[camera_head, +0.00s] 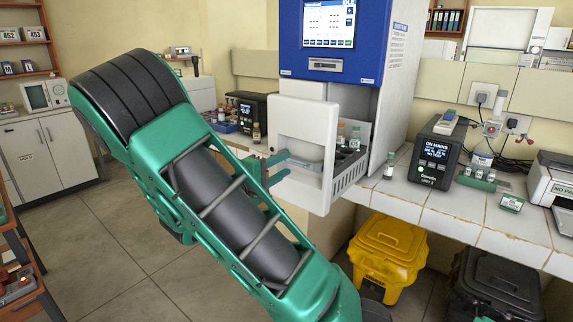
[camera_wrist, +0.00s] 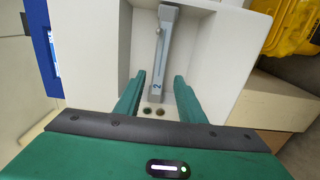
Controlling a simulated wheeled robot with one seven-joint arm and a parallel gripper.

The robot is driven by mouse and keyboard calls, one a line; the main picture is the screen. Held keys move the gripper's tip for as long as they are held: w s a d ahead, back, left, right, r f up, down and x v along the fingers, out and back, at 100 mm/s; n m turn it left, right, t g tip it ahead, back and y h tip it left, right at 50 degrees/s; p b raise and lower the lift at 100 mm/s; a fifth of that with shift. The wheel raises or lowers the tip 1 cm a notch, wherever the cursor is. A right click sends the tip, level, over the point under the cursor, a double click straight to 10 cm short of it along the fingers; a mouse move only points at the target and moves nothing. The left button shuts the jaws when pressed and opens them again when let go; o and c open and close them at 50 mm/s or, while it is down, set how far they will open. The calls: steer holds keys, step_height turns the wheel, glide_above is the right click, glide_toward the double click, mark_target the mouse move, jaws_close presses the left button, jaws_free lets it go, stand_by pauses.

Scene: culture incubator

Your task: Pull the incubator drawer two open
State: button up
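The incubator (camera_head: 405,60) has a blue upper front with a lit screen and stands on the tiled counter. Its white-fronted drawer (camera_head: 302,118) stands out from the body, with a perforated basket (camera_head: 349,176) and several capped vials showing behind the front. In the wrist view, a grey bar handle (camera_wrist: 163,50) marked "2" crosses the recess of the drawer front (camera_wrist: 225,60). My gripper (camera_head: 284,170) is at this recess. In the wrist view its green fingers (camera_wrist: 157,95) are apart, one on each side of the handle's near end, with gaps visible.
A yellow bin (camera_head: 388,255) and a black bin (camera_head: 496,288) stand under the counter. A small vial (camera_head: 389,166) and a dark display unit (camera_head: 436,153) stand on the counter (camera_head: 455,217) right of the incubator. The floor (camera_head: 110,240) at left is clear.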

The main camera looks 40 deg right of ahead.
steer(key=a, duration=0.6)
steer(key=shift+s, duration=0.4)
steer(key=shift+f, duration=0.15)
steer(key=s+d+f+m+g+y, duration=0.25)
steer(key=s+f+y, duration=0.2)
steer(key=s, duration=0.25)
steer(key=s+d+f+m+g+y, duration=0.25)
steer(key=s+f+y, duration=0.2)
steer(key=s, duration=0.25)
steer(key=s+a+r+m+t+y, duration=0.2)
steer(key=s+a+m+y, duration=0.1)
steer(key=s+a+y, duration=0.6)
steer(key=s+a, duration=0.4)
steer(key=shift+a+r, duration=0.35)
steer(key=shift+r, duration=0.05)
